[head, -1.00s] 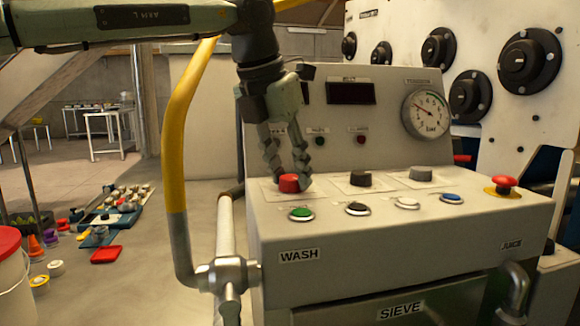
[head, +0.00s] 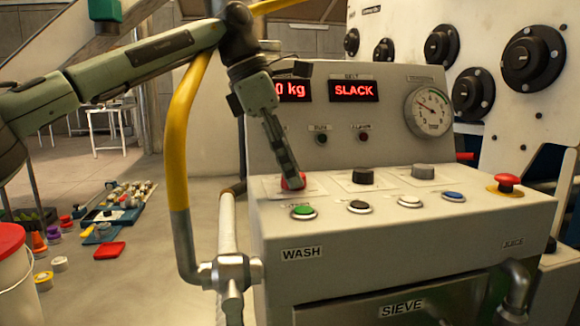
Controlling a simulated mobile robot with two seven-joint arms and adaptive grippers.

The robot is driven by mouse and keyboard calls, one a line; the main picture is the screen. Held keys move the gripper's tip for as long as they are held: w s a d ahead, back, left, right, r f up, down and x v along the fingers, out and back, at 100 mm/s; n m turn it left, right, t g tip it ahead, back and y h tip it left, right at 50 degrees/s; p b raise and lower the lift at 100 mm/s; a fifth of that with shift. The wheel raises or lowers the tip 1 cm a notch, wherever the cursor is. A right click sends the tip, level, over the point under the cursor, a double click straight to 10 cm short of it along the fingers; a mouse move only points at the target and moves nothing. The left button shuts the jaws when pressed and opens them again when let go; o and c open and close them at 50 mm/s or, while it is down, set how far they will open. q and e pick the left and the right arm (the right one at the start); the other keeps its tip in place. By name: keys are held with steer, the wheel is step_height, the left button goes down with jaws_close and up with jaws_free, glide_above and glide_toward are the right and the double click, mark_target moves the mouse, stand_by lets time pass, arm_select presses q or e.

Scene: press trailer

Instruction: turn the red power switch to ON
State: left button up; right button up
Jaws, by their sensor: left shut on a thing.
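The red power switch (head: 300,181) is a small red knob on the top of the grey control panel (head: 400,225), at the left end of a row of knobs. My left gripper (head: 291,178) reaches down from above and is shut on the switch. Its fingers hide much of the knob, and I cannot read the marks around it. Above it, a left display (head: 293,91) glows red with "0 kg", partly hidden by my gripper. The right display (head: 354,90) glows "SLACK". My right gripper is not in view.
In front are green (head: 304,212), black, white and blue buttons. A red mushroom button (head: 507,183) stands at the right. A yellow rail (head: 176,150) rises at the panel's left.

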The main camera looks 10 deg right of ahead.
arm_select(q)
steer(key=shift+m+g, duration=0.5)
steer(key=shift+m, duration=0.6)
steer(key=o, duration=1.1)
steer(key=shift+o, duration=0.2)
steer(key=v, duration=0.7)
steer(key=shift+r, duration=0.3)
steer(key=shift+d+f, duration=0.1)
